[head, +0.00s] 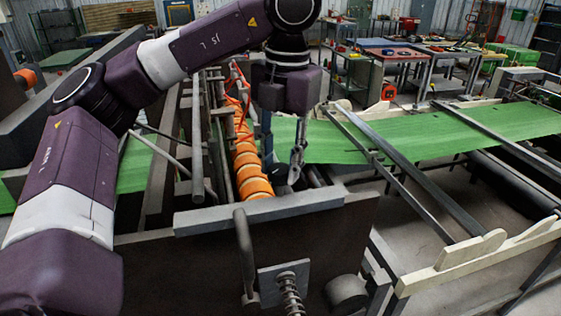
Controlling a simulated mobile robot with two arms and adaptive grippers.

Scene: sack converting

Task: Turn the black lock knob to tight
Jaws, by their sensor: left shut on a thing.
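My left gripper (283,165) points down beside the orange-ringed roller (246,150), on its right side, behind the front crossbar of the machine. Its fingers are shut on a small dark thing at the machine, which fits the black lock knob. The knob is mostly hidden by the fingers, so its turn position cannot be told. My right gripper is not in view.
A grey crossbar (262,209) and an upright lever (246,256) stand in front of the gripper. Green sack web (430,135) runs to the right over rails. A bolt with a spring (291,294) sticks out at the front. Worktables (385,53) stand behind.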

